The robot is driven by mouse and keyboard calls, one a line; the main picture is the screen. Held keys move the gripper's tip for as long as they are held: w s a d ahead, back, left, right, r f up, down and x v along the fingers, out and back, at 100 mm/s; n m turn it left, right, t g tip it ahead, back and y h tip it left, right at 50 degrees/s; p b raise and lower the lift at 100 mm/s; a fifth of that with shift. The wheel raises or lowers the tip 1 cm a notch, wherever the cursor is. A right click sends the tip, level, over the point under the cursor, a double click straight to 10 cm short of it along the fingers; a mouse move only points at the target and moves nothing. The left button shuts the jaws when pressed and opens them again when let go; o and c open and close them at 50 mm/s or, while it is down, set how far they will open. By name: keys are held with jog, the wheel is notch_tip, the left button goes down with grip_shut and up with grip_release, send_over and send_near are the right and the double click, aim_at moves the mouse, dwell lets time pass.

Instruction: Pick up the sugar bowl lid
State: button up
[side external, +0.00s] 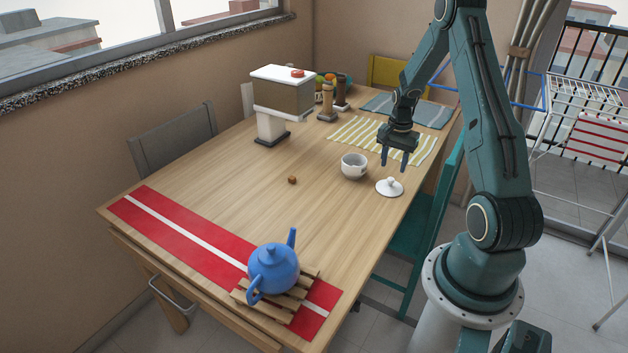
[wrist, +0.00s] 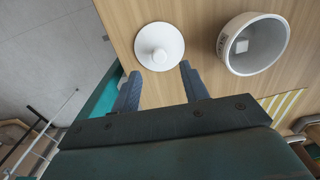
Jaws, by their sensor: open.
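The sugar bowl lid (side external: 390,187) is a white disc with a small knob, lying flat on the wooden table near its right edge. In the wrist view the lid (wrist: 159,47) lies just beyond my fingertips, roughly centred between them. The white sugar bowl (side external: 354,166) stands uncovered beside the lid, and the wrist view shows the bowl (wrist: 254,44) with a pale cube inside. My gripper (side external: 393,164) is open and empty, pointing down above the table by the lid. It also shows in the wrist view (wrist: 160,76), with its two blue-grey fingers apart.
A blue teapot (side external: 273,268) sits on a wooden trivet (side external: 252,300) over a red runner (side external: 180,237). A brown cube (side external: 292,180) lies left of the bowl. A striped cloth (side external: 352,132) and a white-topped dispenser (side external: 285,95) are farther back. The table's middle is mostly clear.

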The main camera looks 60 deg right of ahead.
aim_at(391, 179)
jog(key=shift+f, duration=0.65)
jog(key=shift+a+f, duration=0.1)
jog(key=shift+f, duration=2.5)
jog(key=shift+c, duration=0.5)
grip_shut()
